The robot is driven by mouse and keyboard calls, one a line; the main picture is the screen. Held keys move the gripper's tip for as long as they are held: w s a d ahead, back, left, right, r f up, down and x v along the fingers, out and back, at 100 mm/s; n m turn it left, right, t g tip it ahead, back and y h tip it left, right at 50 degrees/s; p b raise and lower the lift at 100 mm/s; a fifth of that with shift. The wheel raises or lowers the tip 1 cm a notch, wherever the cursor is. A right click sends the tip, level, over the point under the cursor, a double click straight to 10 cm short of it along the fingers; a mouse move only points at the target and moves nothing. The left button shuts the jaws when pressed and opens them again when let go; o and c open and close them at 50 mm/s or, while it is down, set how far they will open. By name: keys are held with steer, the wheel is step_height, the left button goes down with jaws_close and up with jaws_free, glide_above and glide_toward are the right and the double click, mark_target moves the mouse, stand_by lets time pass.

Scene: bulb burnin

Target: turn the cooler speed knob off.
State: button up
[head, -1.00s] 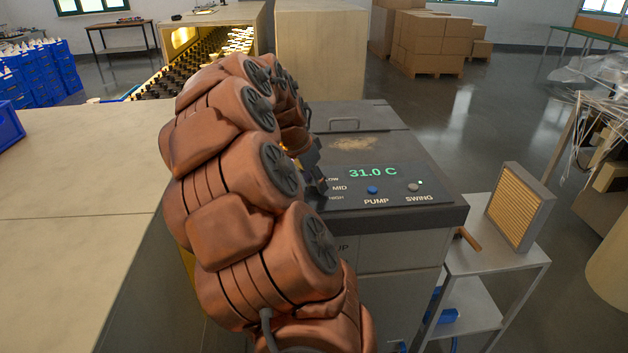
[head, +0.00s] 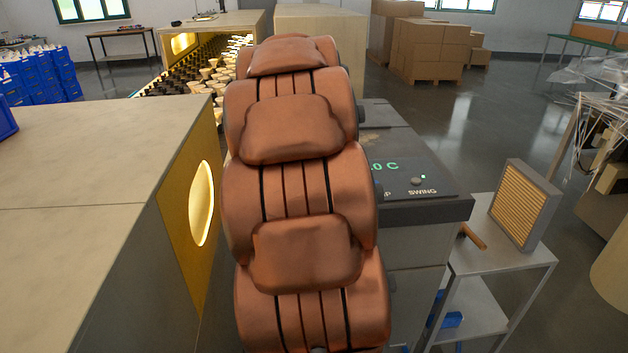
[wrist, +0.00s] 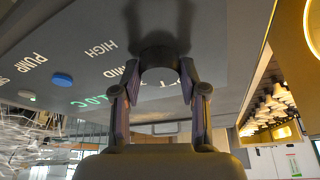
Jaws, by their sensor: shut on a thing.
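The cooler (head: 418,210) is a grey cabinet with a dark top panel. In the head view my arm covers the left part of that panel, so the speed knob and my gripper are hidden there. In the wrist view the panel (wrist: 70,40) appears upside down. The dark speed knob (wrist: 158,52) sits between the fingertips of my gripper (wrist: 159,72), which is shut on it. The HIGH and MID labels show left of the knob. Which setting the knob points to cannot be told.
A blue PUMP button (wrist: 62,80) and a SWING button (head: 416,181) are on the panel. A bench (head: 90,150) with a lit round opening stands left of my arm. A cart (head: 500,262) with a framed filter (head: 524,205) stands right of the cooler.

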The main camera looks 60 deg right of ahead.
steer(key=shift+s+f+n+t+b, duration=0.1)
steer(key=shift+n+t+b, duration=0.2)
steer(key=shift+n+b, duration=0.55)
steer(key=shift+n+y, duration=0.3)
steer(key=shift+n, duration=0.05)
steer(key=o, duration=1.1)
steer(key=shift+o, duration=0.2)
steer(key=v, duration=1.2)
steer(key=shift+s, duration=0.1)
